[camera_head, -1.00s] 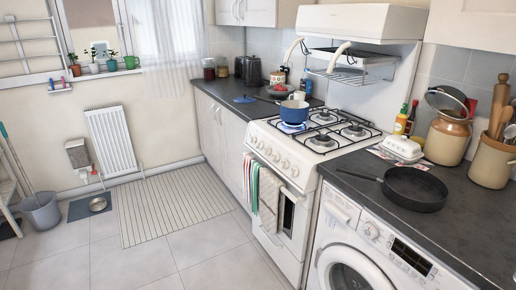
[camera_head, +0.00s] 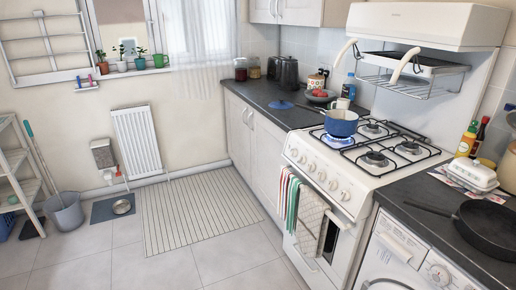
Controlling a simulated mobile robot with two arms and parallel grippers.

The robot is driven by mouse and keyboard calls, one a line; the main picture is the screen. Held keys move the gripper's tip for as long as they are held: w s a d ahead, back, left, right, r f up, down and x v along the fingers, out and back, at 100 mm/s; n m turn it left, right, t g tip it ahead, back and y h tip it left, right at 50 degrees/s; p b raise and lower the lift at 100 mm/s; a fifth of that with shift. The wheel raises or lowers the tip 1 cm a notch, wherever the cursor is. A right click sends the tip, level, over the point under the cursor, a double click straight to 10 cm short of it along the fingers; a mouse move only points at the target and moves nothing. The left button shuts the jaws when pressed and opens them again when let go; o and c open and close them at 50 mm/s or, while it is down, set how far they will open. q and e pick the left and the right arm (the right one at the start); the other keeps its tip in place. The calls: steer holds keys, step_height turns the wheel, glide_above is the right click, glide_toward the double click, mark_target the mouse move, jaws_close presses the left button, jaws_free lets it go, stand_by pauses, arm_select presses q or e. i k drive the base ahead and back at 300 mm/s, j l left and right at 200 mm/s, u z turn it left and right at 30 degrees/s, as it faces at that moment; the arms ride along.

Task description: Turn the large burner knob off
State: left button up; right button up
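A white gas stove (camera_head: 351,188) stands at the right, between the counter and the washer. A row of round, pale knobs (camera_head: 318,172) runs along its front panel; I cannot tell which one is the large burner knob. A blue flame (camera_head: 340,141) burns under a blue pot (camera_head: 341,123) on the front left burner. The other burners show no flame. Striped and checked towels (camera_head: 305,210) hang on the front of the stove. Neither of my grippers is in view.
A washer (camera_head: 405,262) sits under the dark counter right of the stove, with a black frying pan (camera_head: 485,228) on top. The tiled floor (camera_head: 170,268) before the stove is open, with a striped mat (camera_head: 188,208) and a grey bucket (camera_head: 67,214) farther back.

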mark_target(302, 160)
steer(key=i+j+u, duration=0.25)
steer(key=i, duration=0.6)
steer(key=i+j+u, duration=0.1)
steer(key=i+u, duration=0.15)
steer(key=i, duration=0.65)
